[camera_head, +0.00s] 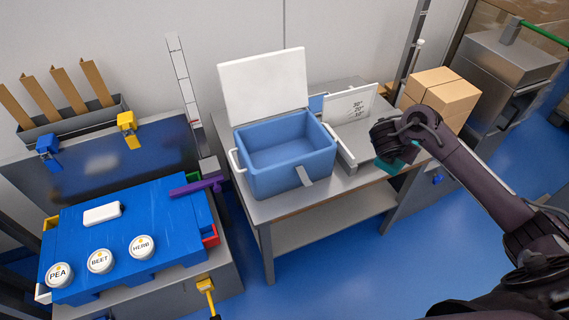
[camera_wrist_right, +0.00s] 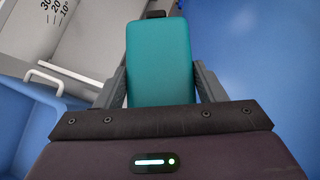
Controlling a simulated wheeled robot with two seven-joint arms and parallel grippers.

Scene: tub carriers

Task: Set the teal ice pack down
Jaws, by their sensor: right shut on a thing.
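The teal ice pack (camera_head: 393,163) is mostly hidden behind my right gripper (camera_head: 388,152) in the head view. The right wrist view shows it plainly as a teal block (camera_wrist_right: 158,58) between the two grey fingers of my right gripper (camera_wrist_right: 160,85). The right gripper is shut on it and holds it near the right front edge of the metal table (camera_head: 300,206), to the right of the blue cooler tub. I cannot tell its height above the table. My left gripper is not in view.
The open blue cooler tub (camera_head: 262,180) has a raised white lid (camera_head: 265,84) and looks empty. A white panel with angle marks (camera_head: 352,106) stands behind a metal tray. Cardboard boxes (camera_head: 440,93) stand at the right. A blue bench with labelled round lids (camera_head: 100,261) is at the left.

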